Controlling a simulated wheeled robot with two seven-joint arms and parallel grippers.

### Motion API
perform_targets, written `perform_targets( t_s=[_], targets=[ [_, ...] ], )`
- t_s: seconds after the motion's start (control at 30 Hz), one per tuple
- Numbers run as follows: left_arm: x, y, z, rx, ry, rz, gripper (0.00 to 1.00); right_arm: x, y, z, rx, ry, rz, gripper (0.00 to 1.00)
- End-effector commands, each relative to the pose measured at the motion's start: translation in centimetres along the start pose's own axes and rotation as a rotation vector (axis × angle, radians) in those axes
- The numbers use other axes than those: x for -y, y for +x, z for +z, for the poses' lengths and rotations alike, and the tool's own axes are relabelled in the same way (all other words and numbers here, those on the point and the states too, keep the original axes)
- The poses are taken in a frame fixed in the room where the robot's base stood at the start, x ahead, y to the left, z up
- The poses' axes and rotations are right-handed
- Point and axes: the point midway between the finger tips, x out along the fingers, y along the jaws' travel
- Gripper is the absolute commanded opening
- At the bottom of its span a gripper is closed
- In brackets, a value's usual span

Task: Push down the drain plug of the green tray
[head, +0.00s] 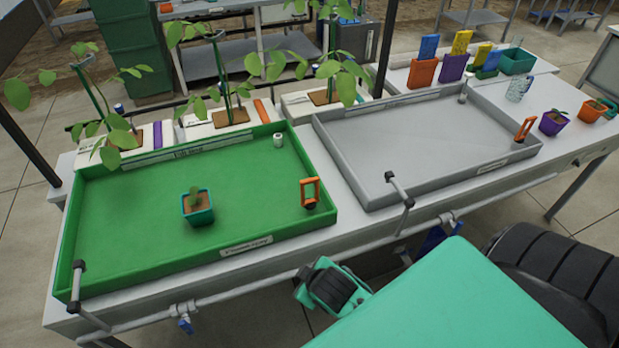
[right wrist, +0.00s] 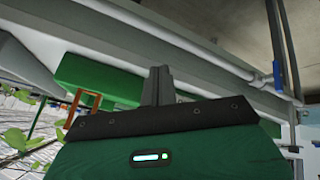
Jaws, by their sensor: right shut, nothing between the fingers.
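The green tray (head: 120,262) lies on the left of the white bench in the head view. Its drain plug, with an upright orange handle (head: 310,187) on a dark base, stands inside at the tray's right end. In the right wrist view, the orange handle (right wrist: 94,100) shows beside the green tray wall (right wrist: 107,76); its base is hidden there. My right gripper (right wrist: 158,72) is shut and empty, apart from the handle and outside the tray. In the head view I cannot make out its fingertips. My left gripper is not in view.
A teal pot (head: 198,215) with a seedling stands in the green tray, and a white cylinder (head: 278,140) is at its back. A grey tray (head: 420,140) lies to the right. A pipe (head: 250,287) with blue valves runs along the bench front.

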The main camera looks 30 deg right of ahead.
Motion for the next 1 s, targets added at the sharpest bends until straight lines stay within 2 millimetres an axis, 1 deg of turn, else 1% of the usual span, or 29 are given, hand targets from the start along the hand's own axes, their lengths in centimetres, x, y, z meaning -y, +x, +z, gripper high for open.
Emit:
perform_targets(
  t_s=[0.03, 0.07, 0.1, 0.17, 0.2, 0.27, 0.3, 0.37, 0.4, 0.53, 0.6, 0.7, 0.77, 0.8, 0.9, 1.0],
  targets=[
    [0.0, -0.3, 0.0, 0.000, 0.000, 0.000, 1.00, -1.1, -1.1, -2.4, -0.060, -0.042, 0.035, 0.00],
    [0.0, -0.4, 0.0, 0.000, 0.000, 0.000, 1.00, -1.6, -1.7, -3.6, -0.095, -0.068, 0.056, 0.00],
    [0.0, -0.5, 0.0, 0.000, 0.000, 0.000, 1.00, -2.2, -2.5, -5.4, -0.144, -0.107, 0.087, 0.00],
    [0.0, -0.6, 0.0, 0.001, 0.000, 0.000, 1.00, -3.2, -3.6, -8.0, -0.220, -0.168, 0.136, 0.00],
    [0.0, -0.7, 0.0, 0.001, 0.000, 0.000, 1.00, -3.7, -4.3, -9.7, -0.272, -0.212, 0.171, 0.00],
    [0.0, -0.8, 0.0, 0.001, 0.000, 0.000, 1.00, -4.4, -5.5, -12.3, -0.352, -0.282, 0.227, 0.00],
    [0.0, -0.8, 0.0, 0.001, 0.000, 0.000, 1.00, -4.9, -6.3, -14.1, -0.407, -0.330, 0.267, 0.00],
    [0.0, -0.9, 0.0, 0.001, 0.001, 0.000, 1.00, -5.3, -7.7, -16.8, -0.491, -0.410, 0.329, 0.00],
    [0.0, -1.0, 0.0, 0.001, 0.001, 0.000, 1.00, -5.5, -8.6, -18.5, -0.548, -0.466, 0.372, 0.00],
    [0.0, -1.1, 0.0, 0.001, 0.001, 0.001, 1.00, -5.5, -12.0, -24.0, -0.741, -0.670, 0.529, 0.00],
    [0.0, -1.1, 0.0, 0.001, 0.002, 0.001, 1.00, -5.0, -14.0, -26.8, -0.850, -0.798, 0.625, 0.00],
    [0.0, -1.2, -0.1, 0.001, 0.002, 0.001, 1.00, -3.5, -16.8, -30.1, -1.004, -0.997, 0.766, 0.00],
    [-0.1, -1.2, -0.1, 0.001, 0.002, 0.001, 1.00, -2.4, -18.3, -31.6, -1.089, -1.119, 0.849, 0.00],
    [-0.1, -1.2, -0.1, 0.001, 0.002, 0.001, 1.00, -1.5, -19.1, -32.4, -1.143, -1.201, 0.902, 0.00],
    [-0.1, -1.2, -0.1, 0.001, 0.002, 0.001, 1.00, 0.9, -20.8, -33.7, -1.272, -1.412, 1.034, 0.00],
    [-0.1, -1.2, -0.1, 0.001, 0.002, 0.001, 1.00, 3.4, -21.8, -34.2, -1.390, -1.633, 1.159, 0.00]
  ],
)
